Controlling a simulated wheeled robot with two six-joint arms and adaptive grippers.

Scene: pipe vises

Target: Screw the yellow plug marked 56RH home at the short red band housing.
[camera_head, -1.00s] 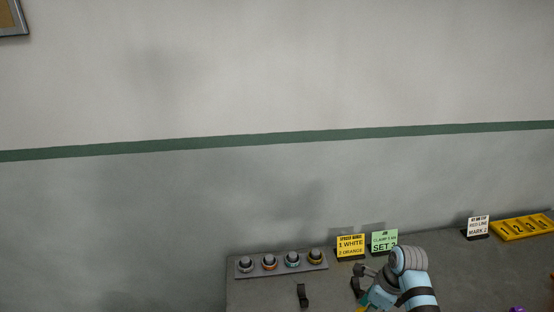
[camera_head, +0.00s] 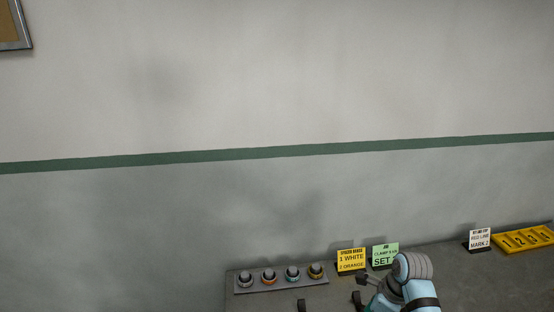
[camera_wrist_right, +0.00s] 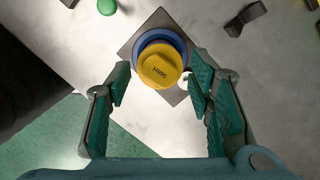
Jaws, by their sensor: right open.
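The yellow plug (camera_wrist_right: 161,65) shows in the right wrist view, its round face up; its mark appears upside down and seems to read 56RH. A blue ring (camera_wrist_right: 150,38) shows around and behind it, over a dark square plate (camera_wrist_right: 128,50). My right gripper (camera_wrist_right: 158,82) is open, with one green finger on each side of the plug; a gap shows on the left, and I cannot tell whether the right finger touches. In the head view my right arm (camera_head: 412,275) reaches in at the bottom. My left gripper is out of view. I cannot make out a short red band housing.
A grey rack (camera_head: 282,283) with several banded knobs stands at the bench's back left. Beside it are a yellow sign (camera_head: 351,260) and a green sign (camera_head: 384,255). A white sign (camera_head: 479,238) and a yellow numbered tray (camera_head: 523,239) are farther right. Dark pieces (camera_wrist_right: 245,17) lie near the plate.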

